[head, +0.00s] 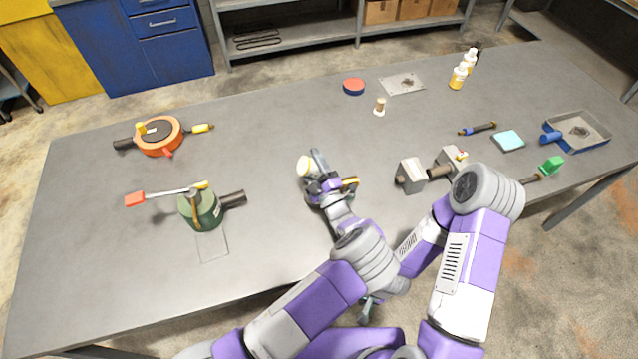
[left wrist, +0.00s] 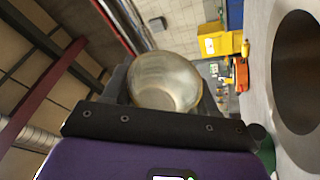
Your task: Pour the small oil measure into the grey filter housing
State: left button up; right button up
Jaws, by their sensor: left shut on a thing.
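My left gripper (head: 325,188) is shut on the small oil measure, a pale cup whose cream end (head: 305,166) shows beside the fingers over the middle of the table. In the left wrist view the measure (left wrist: 165,82) is a cloudy, see-through cup in the jaws; I cannot make out oil in it. A wide round dark opening (left wrist: 300,75) in a grey surface is close at the right of that view; it may be the grey filter housing, but I cannot tell. My gripper hides what lies beneath it in the head view. A part of my right arm's end (head: 366,310) shows low; its jaws are not clear.
On the left stand a green canister-like unit (head: 200,212) with a red-ended lever and an orange round unit (head: 158,137). Grey blocks (head: 411,176) lie right of my gripper.

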pick_arm(q)
jog(key=shift+d+m+t+h, duration=0.2)
jog(key=shift+m+t+h, duration=0.1)
jog(key=shift+m, duration=0.6)
dwell(0.3)
dwell(0.7)
jog(key=n+g, duration=0.1)
jog(key=n, duration=0.1)
jog(key=a+n+g+y, duration=0.1)
jog(key=n, duration=0.1)
jog(key=a+n, duration=0.1)
jog(key=n, duration=0.2)
jog(key=shift+s+f+g+y+b, duration=0.2)
jog(key=shift+f+g+y+b, duration=0.15)
jog(key=shift+g+y, duration=0.05)
